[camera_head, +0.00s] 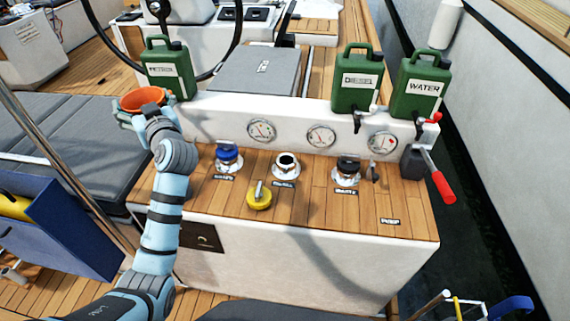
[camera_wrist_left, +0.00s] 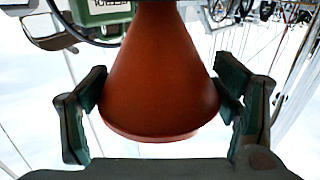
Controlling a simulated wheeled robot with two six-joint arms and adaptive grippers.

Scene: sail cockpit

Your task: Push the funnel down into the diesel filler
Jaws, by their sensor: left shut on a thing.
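An orange funnel (camera_head: 143,97) is held in my left gripper (camera_head: 145,110), at the left end of the console. In the left wrist view the funnel (camera_wrist_left: 160,80) sits between the two fingers, its wide rim toward the palm. The fingers are shut on its sides. The open filler (camera_head: 286,163) is the middle of three deck fittings, and I take it for the diesel one; its label is too small to read surely. The funnel is well to the left of it and higher. A yellow cap (camera_head: 259,197) lies in front of the filler. My right gripper is not visible.
A blue-capped filler (camera_head: 229,157) and a black-capped filler (camera_head: 347,169) flank the open one. Behind stand a petrol can (camera_head: 168,70), a diesel can (camera_head: 357,80) and a water can (camera_head: 417,86). A red-handled lever (camera_head: 441,186) is at the right end.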

